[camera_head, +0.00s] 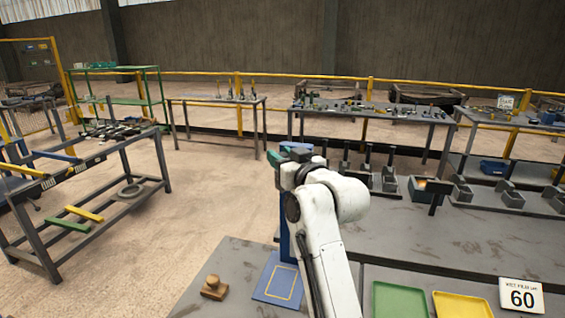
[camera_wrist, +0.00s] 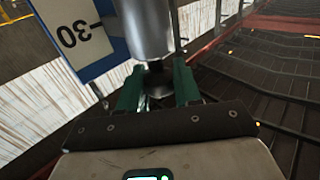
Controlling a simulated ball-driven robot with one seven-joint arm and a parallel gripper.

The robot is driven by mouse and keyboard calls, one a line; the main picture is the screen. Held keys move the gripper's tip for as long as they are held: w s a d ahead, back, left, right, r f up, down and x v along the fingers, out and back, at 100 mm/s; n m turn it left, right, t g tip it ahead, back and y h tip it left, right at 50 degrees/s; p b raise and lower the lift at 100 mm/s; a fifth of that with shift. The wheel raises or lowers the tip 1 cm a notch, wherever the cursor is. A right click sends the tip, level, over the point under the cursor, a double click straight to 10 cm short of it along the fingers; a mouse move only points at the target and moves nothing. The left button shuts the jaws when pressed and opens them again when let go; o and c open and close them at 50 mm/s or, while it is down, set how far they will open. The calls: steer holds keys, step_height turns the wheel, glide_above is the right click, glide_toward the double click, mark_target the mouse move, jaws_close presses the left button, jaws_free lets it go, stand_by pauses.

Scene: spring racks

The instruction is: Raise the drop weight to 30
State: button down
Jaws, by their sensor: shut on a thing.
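The drop weight, a silver cylinder (camera_wrist: 146,28), fills the top middle of the wrist view. My gripper (camera_wrist: 158,84) has its green fingers shut on the dark narrow part at its end. A white scale plate (camera_wrist: 100,42) with a blue edge stands beside the cylinder. It bears an upside-down 30 and a short black mark, close to the cylinder. In the head view my gripper (camera_head: 277,160) is at the top of a blue upright (camera_head: 285,228). My arm hides most of the upright, and the weight cannot be made out there.
A blue mat (camera_head: 262,294) with a yellow outline and a wooden knob (camera_head: 213,287) lie near the upright's foot. Open floor lies left.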

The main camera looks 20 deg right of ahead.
steer(key=c, duration=0.8)
jaws_free()
steer(key=s+b, duration=0.1)
steer(key=s, duration=0.2)
steer(key=s+d, duration=0.1)
steer(key=s, duration=0.3)
steer(key=s+d+b, duration=0.1)
steer(key=s, duration=0.2)
steer(key=shift+s+b, duration=0.3)
steer(key=shift+f, duration=0.1)
